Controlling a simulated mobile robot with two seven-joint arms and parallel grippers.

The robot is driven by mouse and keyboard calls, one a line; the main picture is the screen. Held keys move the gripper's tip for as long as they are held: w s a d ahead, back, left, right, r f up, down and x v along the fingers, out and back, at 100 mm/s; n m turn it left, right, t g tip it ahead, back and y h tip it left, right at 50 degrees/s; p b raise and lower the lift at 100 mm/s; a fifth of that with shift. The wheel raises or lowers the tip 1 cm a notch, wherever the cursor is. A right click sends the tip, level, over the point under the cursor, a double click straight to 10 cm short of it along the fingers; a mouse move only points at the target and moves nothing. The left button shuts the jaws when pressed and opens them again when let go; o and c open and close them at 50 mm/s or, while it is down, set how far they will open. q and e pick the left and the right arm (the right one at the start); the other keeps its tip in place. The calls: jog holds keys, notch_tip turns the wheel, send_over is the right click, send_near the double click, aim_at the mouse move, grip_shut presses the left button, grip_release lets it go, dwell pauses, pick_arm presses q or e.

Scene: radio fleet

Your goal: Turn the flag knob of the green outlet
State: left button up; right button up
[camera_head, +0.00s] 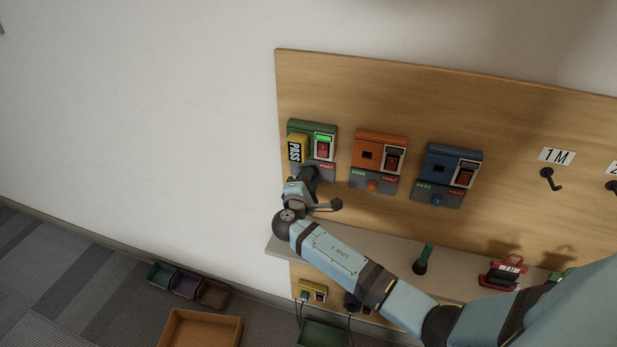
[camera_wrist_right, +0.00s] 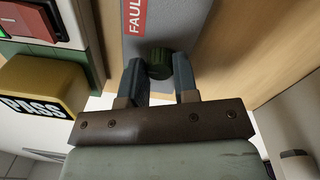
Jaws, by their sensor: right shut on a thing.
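The green outlet (camera_head: 309,127) is at the left end of the wooden wall board, with a lit green display and a red switch. A yellow PASS block (camera_head: 297,149) sits on its left side and also shows in the right wrist view (camera_wrist_right: 40,90). My right gripper (camera_head: 311,174) is at the outlet's lower grey plate. In the right wrist view, its two fingers (camera_wrist_right: 158,72) are shut on the dark green flag knob (camera_wrist_right: 158,57), below the red FAULT label (camera_wrist_right: 135,14). In the head view the gripper hides the knob. My left gripper is not in view.
An orange outlet (camera_head: 379,138) and a blue outlet (camera_head: 451,158) are to the right on the board (camera_head: 400,85). A shelf (camera_head: 388,248) below holds a green flashlight-like item (camera_head: 423,259) and a red item (camera_head: 502,272). Bins (camera_head: 187,287) stand on the floor.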

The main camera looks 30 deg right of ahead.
jog(key=n+p, duration=0.6)
jog(key=n, duration=0.2)
dwell(0.4)
jog(key=o, duration=0.9)
jog(key=shift+o, duration=0.2)
